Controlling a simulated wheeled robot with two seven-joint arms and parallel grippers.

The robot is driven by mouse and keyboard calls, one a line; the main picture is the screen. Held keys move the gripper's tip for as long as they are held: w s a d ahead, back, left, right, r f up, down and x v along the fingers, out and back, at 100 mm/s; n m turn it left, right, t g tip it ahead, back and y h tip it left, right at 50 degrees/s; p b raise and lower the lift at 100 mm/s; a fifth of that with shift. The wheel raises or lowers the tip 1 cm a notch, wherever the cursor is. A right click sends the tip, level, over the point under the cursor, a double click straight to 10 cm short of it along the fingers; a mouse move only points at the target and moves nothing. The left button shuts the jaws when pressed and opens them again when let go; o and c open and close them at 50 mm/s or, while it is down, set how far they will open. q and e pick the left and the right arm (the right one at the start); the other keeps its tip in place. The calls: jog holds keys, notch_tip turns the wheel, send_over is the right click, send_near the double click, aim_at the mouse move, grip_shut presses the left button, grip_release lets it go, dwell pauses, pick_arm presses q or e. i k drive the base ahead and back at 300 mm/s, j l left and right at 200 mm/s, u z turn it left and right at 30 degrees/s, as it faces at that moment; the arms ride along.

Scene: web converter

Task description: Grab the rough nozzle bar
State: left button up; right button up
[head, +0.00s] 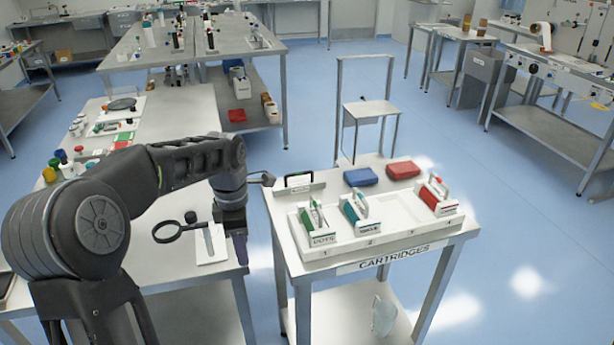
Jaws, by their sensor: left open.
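My left arm reaches in from the left. My left gripper (240,246) points down between the long steel table (185,290) and the cartridge stand; its fingers look small and dark here. Beside it on the table, a white mat (218,256) holds a slim grey bar-like piece (208,242). A black magnifier (178,231) lies to the left of the mat. I cannot tell for sure which thing is the rough nozzle bar. Nothing shows between the fingers. My right gripper is not in view.
The stand labelled CARTRIDGES (408,257) holds a white tray with green, teal and red cartridges. A blue box (361,177) and a red box (403,170) lie behind them. Bottles and coloured caps stand farther back on the long table. Blue floor is open to the right.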

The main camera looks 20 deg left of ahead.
aim_at(286, 189)
jog(key=i, duration=1.15)
